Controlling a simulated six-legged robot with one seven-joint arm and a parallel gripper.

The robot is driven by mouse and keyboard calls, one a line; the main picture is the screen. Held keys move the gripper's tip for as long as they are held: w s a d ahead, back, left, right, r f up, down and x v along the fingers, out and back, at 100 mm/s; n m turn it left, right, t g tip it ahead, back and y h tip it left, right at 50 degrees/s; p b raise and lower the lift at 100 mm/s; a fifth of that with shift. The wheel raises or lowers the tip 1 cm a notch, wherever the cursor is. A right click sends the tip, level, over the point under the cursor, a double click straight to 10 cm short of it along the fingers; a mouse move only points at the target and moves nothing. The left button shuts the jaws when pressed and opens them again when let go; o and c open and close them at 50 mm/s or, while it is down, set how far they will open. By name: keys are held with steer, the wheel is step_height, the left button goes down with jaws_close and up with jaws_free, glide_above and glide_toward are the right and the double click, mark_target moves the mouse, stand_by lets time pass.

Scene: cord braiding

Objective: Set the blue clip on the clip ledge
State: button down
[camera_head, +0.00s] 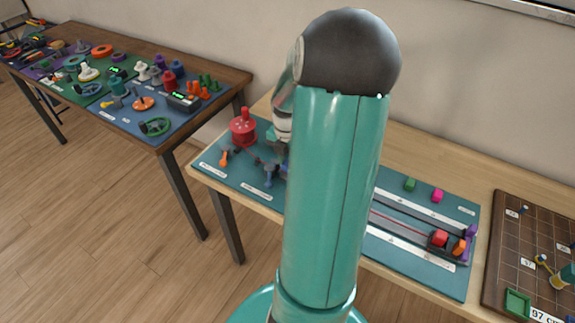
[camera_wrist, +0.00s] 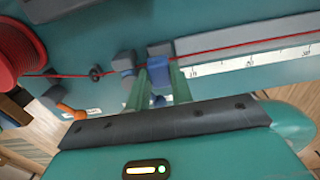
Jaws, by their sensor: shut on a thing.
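My gripper (camera_wrist: 157,98) is in the wrist view, its two green fingers shut on a small blue piece, which I take to be the blue clip (camera_wrist: 157,101). The fingers are over the teal mat, beside a dark block (camera_wrist: 160,50) at the end of the ruler rail. A grey block (camera_wrist: 122,58) with blue below it stands just left. The red cord (camera_wrist: 60,75) runs past these blocks. In the head view my arm hides the gripper and most of this area. I cannot tell which part is the clip ledge.
A red spool (camera_wrist: 18,45) stands left of the gripper; it also shows in the head view (camera_head: 243,128). An orange clip (camera_wrist: 72,112) lies near it. A brown gridded board (camera_head: 510,250) lies farther right.

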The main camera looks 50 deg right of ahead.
steer(key=shift+s+f, duration=0.1)
steer(key=shift+f, duration=1.05)
steer(key=shift+f, duration=0.2)
steer(key=c, duration=1.2)
jaws_free()
steer(key=shift+c, duration=0.2)
steer(key=shift+r, duration=0.1)
